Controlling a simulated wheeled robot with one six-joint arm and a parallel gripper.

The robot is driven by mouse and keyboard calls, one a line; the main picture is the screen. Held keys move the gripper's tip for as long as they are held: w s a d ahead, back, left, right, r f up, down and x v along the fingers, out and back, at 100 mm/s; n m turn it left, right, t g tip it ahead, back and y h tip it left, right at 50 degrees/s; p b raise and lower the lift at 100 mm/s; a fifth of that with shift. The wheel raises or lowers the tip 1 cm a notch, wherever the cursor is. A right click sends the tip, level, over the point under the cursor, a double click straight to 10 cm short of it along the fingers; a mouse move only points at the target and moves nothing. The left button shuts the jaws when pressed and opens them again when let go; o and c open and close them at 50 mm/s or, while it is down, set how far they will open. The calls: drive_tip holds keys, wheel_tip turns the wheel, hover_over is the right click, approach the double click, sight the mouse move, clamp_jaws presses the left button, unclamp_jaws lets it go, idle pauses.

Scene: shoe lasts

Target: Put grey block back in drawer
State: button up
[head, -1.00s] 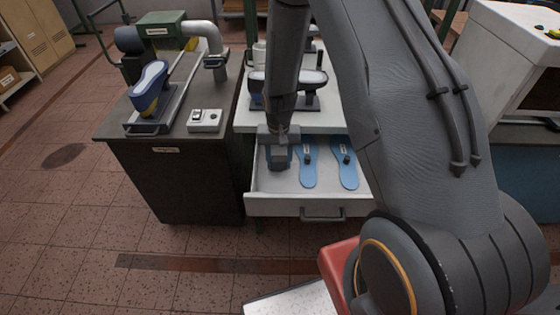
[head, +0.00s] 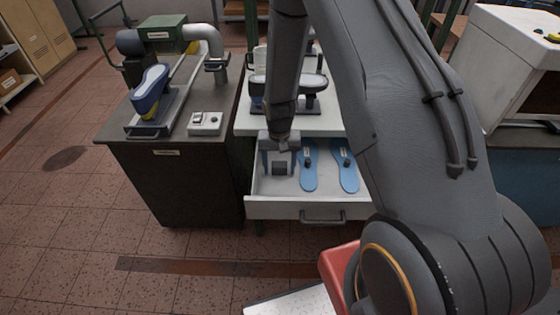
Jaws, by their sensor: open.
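The grey block (head: 279,168) is at the left side of the open white drawer (head: 270,207). It looks to rest on the drawer floor, left of two blue sole-shaped pieces (head: 308,168) (head: 345,168). My gripper (head: 280,172) points down over the drawer with its fingers spread, one on each side of the block. A gap shows between the fingers and the block. Whether a finger touches the drawer floor cannot be told.
The white worktop (head: 310,122) above the drawer carries a shoe-last device (head: 310,88). A dark bench (head: 175,180) on the left holds a blue shoe last (head: 150,90) and a switch box (head: 205,123). My arm hides the drawer's right part.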

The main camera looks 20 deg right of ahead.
sight(279, 165)
wheel_tip(279, 165, up, 11)
drive_tip(key=b, duration=0.3)
drive_tip(key=s+r+n, duration=0.1)
drive_tip(key=s+r, duration=0.4)
drive_tip(key=s, duration=0.3)
drive_tip(key=s+r+n+t, duration=0.1)
drive_tip(key=s+r+n, duration=0.1)
drive_tip(key=s+r, duration=0.4)
drive_tip(key=s, duration=0.3)
drive_tip(key=shift+d+r+n, duration=0.15)
drive_tip(key=shift+r+n, duration=0.1)
drive_tip(key=shift+n, duration=0.05)
drive_tip(key=shift+f+b, duration=0.1)
drive_tip(key=shift+b, duration=0.25)
